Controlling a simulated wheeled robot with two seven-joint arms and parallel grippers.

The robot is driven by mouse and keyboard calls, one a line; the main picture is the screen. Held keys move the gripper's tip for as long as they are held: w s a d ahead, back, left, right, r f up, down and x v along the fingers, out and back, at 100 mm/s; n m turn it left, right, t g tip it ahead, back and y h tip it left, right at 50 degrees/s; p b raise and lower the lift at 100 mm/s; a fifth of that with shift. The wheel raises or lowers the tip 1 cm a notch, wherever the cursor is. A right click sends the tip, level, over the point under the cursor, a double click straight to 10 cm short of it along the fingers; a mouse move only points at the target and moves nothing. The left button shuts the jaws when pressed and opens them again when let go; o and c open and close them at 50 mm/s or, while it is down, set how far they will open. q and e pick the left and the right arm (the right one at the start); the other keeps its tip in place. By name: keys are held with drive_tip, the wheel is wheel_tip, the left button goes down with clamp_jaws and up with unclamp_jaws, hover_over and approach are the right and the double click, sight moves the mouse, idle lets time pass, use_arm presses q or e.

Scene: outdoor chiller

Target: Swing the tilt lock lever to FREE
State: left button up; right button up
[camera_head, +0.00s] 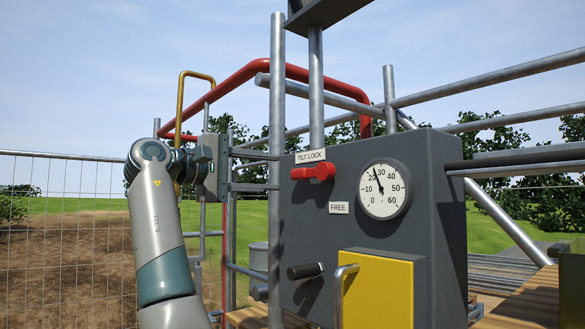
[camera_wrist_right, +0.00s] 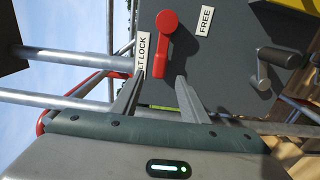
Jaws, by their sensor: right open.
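The red tilt lock lever (camera_head: 313,172) is on the grey panel, under the TILT LOCK label (camera_head: 303,156). Its handle points left from the round pivot, roughly level. The FREE label (camera_head: 339,208) is below and right of it. My right gripper (camera_head: 265,170) is left of the lever, its fingers pointing at the panel and partly behind a vertical pole. In the right wrist view the open fingers (camera_wrist_right: 160,82) lie on either side of the tip of the red lever (camera_wrist_right: 164,45); I cannot see contact. My left gripper is not in view.
A dial gauge (camera_head: 383,189) is right of the lever. A black handle (camera_head: 305,270) and a yellow cover (camera_head: 378,290) are lower on the panel. A grey vertical pole (camera_head: 277,120) and red rail (camera_head: 240,75) stand close to my right gripper. A wire fence (camera_head: 70,200) is at left.

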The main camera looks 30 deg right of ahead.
sight(295, 175)
drive_tip(key=d, duration=0.2)
drive_tip(key=d+p, duration=0.1)
drive_tip(key=d, duration=0.1)
drive_tip(key=d+p, duration=0.1)
drive_tip(key=d, duration=0.1)
drive_tip(key=shift+w+d+r, duration=0.1)
drive_tip(key=shift+w+d, duration=0.15)
drive_tip(key=shift+w, duration=0.05)
drive_tip(key=shift+d+p, duration=0.35)
drive_tip(key=shift+d, duration=0.1)
clamp_jaws()
idle(0.8)
